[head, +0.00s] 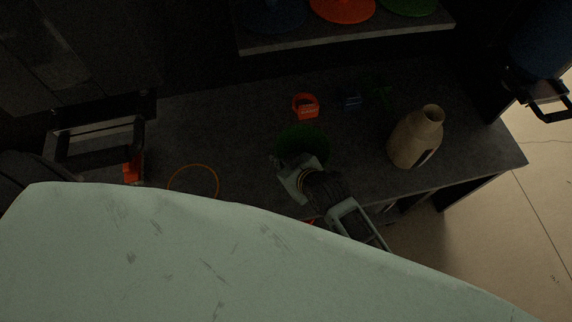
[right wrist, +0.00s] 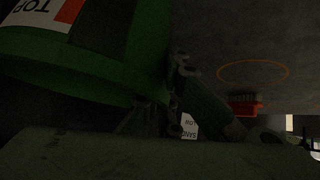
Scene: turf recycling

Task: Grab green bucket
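The green bucket (head: 300,139) stands on the dark grey tabletop in the middle of the head view, with its front side partly hidden by my right gripper. My right gripper (head: 297,172) is at the bucket's near side, appearing to touch or nearly touch it. In the right wrist view the bucket (right wrist: 95,65) fills the upper left, with a white and red label reading "TOP". Dark gripper fingers (right wrist: 180,95) show right beside its edge. The picture is too dark to tell whether they are closed on it. My left gripper is not clearly seen.
A beige jug (head: 414,138) stands right of the bucket. A thin orange hoop (head: 194,167) lies left. A shelf (head: 345,38) with coloured discs overhangs the back.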

